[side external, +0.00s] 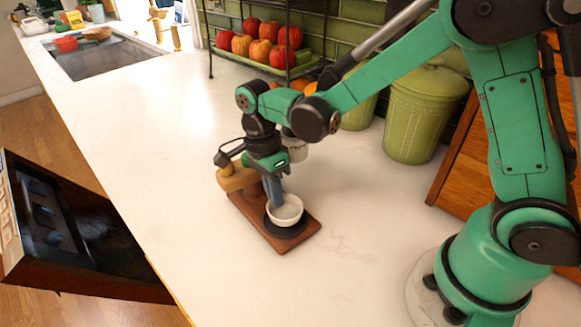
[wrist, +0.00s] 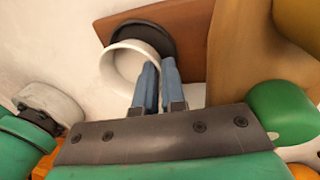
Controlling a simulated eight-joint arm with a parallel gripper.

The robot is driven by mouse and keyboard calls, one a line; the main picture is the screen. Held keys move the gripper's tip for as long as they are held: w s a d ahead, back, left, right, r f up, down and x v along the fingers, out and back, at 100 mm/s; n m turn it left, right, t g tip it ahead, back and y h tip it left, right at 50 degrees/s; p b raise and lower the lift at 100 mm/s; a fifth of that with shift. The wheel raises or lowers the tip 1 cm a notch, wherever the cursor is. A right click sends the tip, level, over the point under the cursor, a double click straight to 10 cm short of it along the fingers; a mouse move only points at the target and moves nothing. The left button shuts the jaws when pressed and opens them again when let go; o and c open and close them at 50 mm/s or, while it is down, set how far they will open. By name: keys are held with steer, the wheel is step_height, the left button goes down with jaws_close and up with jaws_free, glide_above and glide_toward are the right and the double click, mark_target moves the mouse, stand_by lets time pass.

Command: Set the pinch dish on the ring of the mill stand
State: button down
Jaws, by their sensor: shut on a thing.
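The white pinch dish (side external: 288,213) is a small round bowl, upright in the side view. My gripper (side external: 275,203) is shut on its near wall; in the wrist view the two blue fingers (wrist: 159,66) meet at the rim of the dish (wrist: 122,68). The mill stand (side external: 282,248) is a brown wooden base with a black ring (side external: 290,232) at its front end. The dish is over the ring and hides part of it. In the wrist view the dish sits off to the left of the ring (wrist: 163,36). I cannot tell whether they touch.
A wooden mill part (side external: 238,179) rises at the back of the stand, close beside my gripper. Green canisters (side external: 417,115) and a rack of apples (side external: 262,45) stand along the wall. The white counter (side external: 160,130) to the left is clear.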

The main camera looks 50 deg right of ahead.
steer(key=shift+r, duration=0.65)
steer(key=shift+f, duration=0.25)
stand_by(0.9)
steer(key=shift+r, duration=0.65)
steer(key=shift+f, duration=0.75)
stand_by(0.5)
steer(key=c, duration=1.2)
jaws_free()
steer(key=shift+c, duration=0.2)
steer(key=v, duration=1.1)
